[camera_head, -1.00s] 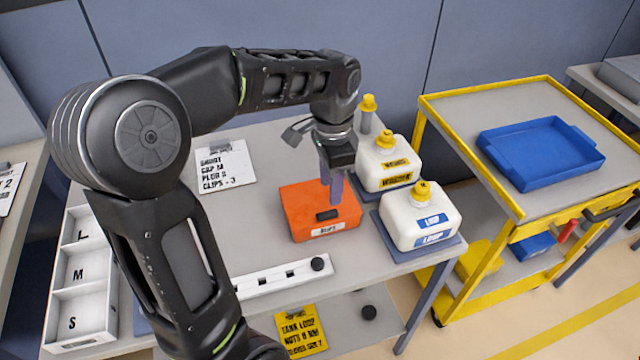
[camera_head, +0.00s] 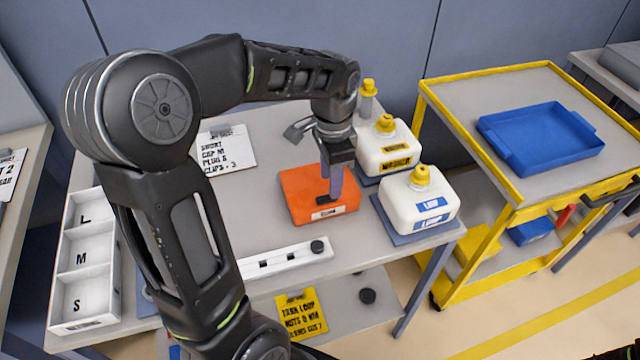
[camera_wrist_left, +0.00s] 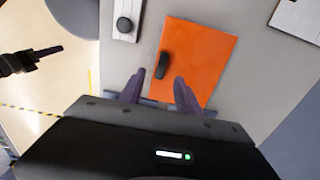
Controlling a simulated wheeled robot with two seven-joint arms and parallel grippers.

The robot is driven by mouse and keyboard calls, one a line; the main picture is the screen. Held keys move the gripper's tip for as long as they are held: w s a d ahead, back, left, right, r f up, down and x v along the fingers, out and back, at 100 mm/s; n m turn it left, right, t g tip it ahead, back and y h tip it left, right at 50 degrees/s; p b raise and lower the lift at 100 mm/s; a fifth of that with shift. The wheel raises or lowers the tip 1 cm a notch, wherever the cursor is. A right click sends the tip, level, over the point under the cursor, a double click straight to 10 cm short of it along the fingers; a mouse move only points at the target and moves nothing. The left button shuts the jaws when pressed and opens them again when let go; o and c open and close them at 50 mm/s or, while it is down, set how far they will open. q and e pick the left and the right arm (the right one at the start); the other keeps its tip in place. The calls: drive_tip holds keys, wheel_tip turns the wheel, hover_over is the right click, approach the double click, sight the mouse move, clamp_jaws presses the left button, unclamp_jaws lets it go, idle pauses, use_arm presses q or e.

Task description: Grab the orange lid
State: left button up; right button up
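The orange lid (camera_head: 297,195) is a flat box-like piece with a short black handle and a white label on its front side. It lies on the grey table, and it also shows in the left wrist view (camera_wrist_left: 205,60) with its black handle (camera_wrist_left: 162,65). My left gripper (camera_head: 329,193) points down over the lid, close to the handle. In the left wrist view its two fingers (camera_wrist_left: 158,88) are apart, with the handle near the gap between their tips. Contact is not clear. A dark gripper (camera_wrist_left: 45,52) at the wrist view's left edge seems to be my right one; its opening is unclear.
Two white jugs with yellow caps (camera_head: 408,212) (camera_head: 377,153) stand right of the lid. A white strip with a black knob (camera_head: 290,258) lies in front. A white L/M/S tray (camera_head: 88,225) is at left. A yellow cart (camera_head: 480,125) holds a blue tray (camera_head: 540,150).

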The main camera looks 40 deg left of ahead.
sight(319, 182)
use_arm(q)
wheel_tip(319, 182, down, 5)
drive_tip(key=shift+w+r+p, duration=0.1)
drive_tip(key=shift+w+p, duration=0.05)
drive_tip(key=shift+p, duration=0.35)
drive_tip(key=shift+c, duration=0.2)
clamp_jaws()
idle(0.5)
